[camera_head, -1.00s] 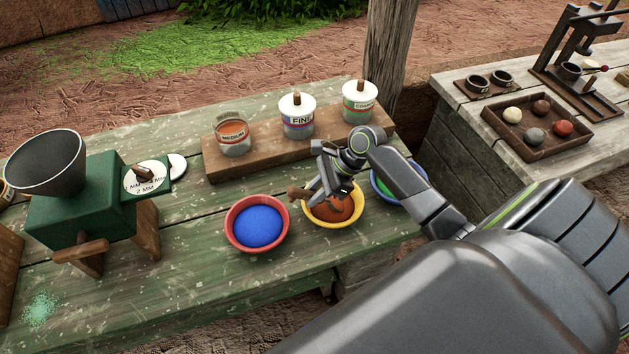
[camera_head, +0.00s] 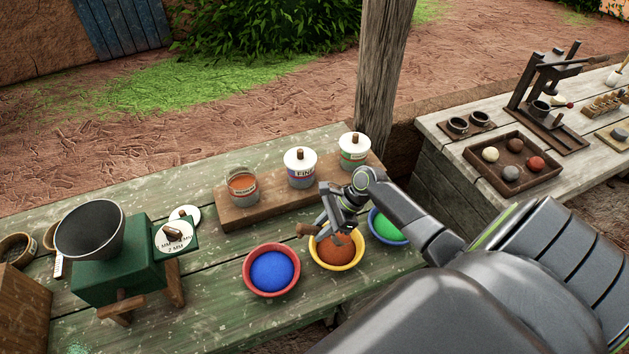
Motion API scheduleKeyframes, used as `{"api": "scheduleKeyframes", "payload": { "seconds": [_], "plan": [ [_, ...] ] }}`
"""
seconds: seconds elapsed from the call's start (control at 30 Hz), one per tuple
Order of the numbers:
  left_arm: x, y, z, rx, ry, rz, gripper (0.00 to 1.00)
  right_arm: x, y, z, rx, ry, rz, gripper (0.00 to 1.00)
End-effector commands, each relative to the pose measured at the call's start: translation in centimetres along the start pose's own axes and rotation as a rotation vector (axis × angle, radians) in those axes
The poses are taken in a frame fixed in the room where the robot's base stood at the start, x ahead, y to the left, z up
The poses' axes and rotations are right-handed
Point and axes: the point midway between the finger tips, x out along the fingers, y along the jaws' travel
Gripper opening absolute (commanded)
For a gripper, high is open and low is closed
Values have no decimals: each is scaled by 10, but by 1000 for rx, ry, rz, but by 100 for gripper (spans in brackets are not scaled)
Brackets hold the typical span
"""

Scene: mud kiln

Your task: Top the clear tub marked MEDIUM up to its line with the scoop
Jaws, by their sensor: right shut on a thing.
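The clear tub marked MEDIUM (camera_head: 243,191) stands open on a wooden riser, with orange showing inside its upper part. I cannot tell the exact level against its line. My right gripper (camera_head: 331,225) is over the yellow bowl (camera_head: 337,266) of orange-brown grains. It is shut on the scoop, whose wooden handle (camera_head: 306,230) sticks out to the left. The scoop's head is hidden by the gripper or the grains. My left gripper is not in view.
Lidded tubs marked FINE (camera_head: 301,170) and COARSE (camera_head: 354,150) stand right of MEDIUM. A red bowl of blue grains (camera_head: 271,272) and a bowl of green grains (camera_head: 388,229) flank the yellow bowl. A green mill (camera_head: 117,272) stands left. A wooden post (camera_head: 380,85) rises behind.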

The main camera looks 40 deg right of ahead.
Motion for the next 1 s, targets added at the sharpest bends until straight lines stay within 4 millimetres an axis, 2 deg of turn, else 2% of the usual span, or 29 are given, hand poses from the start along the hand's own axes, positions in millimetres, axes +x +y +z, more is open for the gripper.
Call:
{"api": "scheduleKeyframes", "payload": {
  "seconds": [0.03, 0.33, 1.0],
  "plan": [
    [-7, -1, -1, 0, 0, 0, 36, -5, 0, 2, 1, 0, 0, 0],
    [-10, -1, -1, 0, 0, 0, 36, -3, 0, 5, -4, 59, 1, 0],
    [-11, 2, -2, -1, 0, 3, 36, 9, 0, 32, -2, 507, -2, 0]
  ]
}}
